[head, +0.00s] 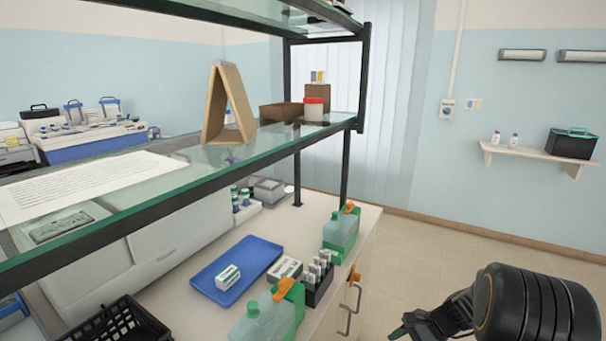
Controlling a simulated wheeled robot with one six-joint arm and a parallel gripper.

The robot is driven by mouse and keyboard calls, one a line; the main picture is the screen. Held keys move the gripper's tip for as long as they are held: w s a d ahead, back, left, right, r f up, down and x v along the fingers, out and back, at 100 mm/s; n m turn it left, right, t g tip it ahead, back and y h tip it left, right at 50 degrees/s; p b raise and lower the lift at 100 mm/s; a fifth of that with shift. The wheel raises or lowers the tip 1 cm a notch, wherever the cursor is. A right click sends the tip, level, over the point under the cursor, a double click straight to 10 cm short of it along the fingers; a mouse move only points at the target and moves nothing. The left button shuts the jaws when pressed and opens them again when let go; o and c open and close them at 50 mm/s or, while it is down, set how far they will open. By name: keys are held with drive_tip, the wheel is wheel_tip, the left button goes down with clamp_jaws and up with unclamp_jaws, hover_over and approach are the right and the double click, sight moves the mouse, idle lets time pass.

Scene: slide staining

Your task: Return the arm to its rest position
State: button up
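My arm comes in at the lower right, with a large black rounded link in the head view. My gripper (415,325) is dark and sits at the bottom edge of the picture, partly cut off. It is over the floor, to the right of the bench and apart from it. I cannot see both fingertips clearly, so its opening and whether it holds anything cannot be told.
A bench (365,225) holds a blue tray (262,250) with a small box, green-based bottles (342,228) and a dark vial rack (318,285). A glass shelf (180,185) hangs above it. The floor (450,250) to the right is clear.

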drive_tip(key=s+a+r+n+t+h+p, duration=0.1)
drive_tip(key=s+a+r+n+h+p, duration=0.1)
drive_tip(key=r, duration=0.5)
drive_tip(key=s+a+r+n+t+h+p, duration=0.1)
drive_tip(key=s+a+r+n+h+p, duration=0.2)
drive_tip(key=s+r+n, duration=0.3)
drive_tip(key=s+a+r+n+t+h+p, duration=0.1)
drive_tip(key=s+a+r+n+h+p, duration=0.1)
drive_tip(key=r+n, duration=0.3)
wheel_tip(320, 180, up, 4)
drive_tip(key=shift+s+a+f+n+h, duration=0.1)
drive_tip(key=shift+s+a+n+h, duration=0.3)
drive_tip(key=shift+s+h, duration=0.5)
